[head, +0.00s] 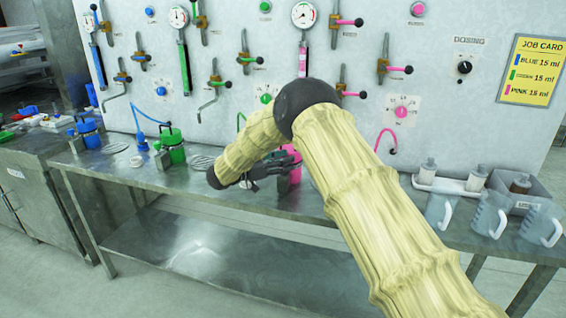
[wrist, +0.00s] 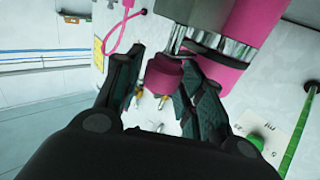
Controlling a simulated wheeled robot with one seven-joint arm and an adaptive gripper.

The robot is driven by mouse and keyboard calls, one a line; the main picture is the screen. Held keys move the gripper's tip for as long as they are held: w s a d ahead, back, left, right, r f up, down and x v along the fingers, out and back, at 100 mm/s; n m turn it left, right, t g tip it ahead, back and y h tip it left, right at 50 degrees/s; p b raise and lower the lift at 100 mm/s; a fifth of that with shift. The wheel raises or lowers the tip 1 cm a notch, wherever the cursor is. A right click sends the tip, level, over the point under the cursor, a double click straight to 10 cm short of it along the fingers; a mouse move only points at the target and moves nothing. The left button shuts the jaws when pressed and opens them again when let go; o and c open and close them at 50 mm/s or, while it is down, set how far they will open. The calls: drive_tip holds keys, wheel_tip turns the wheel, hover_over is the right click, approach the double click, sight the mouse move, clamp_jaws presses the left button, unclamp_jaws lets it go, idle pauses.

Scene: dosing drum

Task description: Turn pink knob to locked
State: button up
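A pink knob (wrist: 163,77) projects from the metal fittings of a pink canister (wrist: 238,65) in the wrist view. My gripper (wrist: 158,66) is open, with one finger on each side of this knob. There is a gap at the left finger; the right finger is close to the knob, and I cannot tell if it touches. In the head view my gripper (head: 278,163) is at the pink canister (head: 295,172) on the steel bench, and my arm partly hides it. The knob's lock marking is not readable. A pink dial (head: 402,111) is on the wall panel.
A green canister (head: 172,146) and a blue canister (head: 89,133) stand left on the bench (head: 140,178). Clear jugs (head: 490,214) and a white tray (head: 440,184) with bottles are at the right. Panel levers project behind. A pink hose (wrist: 126,22) hangs near my left finger.

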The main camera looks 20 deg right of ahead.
drive_tip(key=shift+a, duration=0.1)
drive_tip(key=s+a, duration=0.2)
drive_tip(key=a, duration=0.9)
drive_tip(key=shift+a, duration=0.35)
drive_tip(key=shift+f, duration=0.1)
